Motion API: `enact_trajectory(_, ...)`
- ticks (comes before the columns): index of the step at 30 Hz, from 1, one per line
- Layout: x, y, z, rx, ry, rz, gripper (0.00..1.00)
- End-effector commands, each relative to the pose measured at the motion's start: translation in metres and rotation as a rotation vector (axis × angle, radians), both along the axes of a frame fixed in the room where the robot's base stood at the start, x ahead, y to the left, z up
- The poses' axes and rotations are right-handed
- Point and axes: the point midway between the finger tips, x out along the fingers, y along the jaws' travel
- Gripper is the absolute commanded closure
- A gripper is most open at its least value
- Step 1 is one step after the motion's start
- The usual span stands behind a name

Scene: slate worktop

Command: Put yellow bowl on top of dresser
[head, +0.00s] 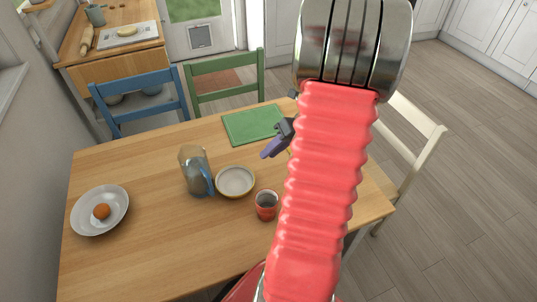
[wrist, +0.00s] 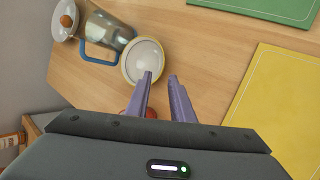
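The yellow bowl (head: 236,181), pale inside with a yellow rim, sits on the wooden table between a jug and a red cup. It also shows in the wrist view (wrist: 143,60). My gripper (wrist: 160,77) is open and empty, its purple fingers apart. In the wrist view the left fingertip overlaps the bowl's lower edge, but I cannot see contact. In the head view my gripper (head: 271,149) is above the table, to the right of and beyond the bowl, partly hidden by my red arm. A wooden cabinet (head: 112,67), apparently the dresser, stands at the back left.
A glass jug with a blue handle (head: 195,172) stands close left of the bowl; a red cup (head: 266,205) stands front right. A plate (head: 88,218) holds an orange fruit. A green board (head: 252,124) and yellow mat (wrist: 275,110) lie on the table. Chairs stand between table and cabinet.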

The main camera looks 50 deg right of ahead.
Motion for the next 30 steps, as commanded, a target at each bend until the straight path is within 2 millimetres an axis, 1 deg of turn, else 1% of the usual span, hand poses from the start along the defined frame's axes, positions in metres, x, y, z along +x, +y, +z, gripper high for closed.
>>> enact_trajectory(24, -0.001, 0.0, 0.002, -0.001, -0.001, 0.002, 0.79)
enact_trajectory(28, 0.003, 0.006, 0.006, -0.025, -0.006, 0.043, 0.79)
enact_trajectory(30, 0.007, 0.014, 0.011, -0.054, -0.014, 0.098, 0.79)
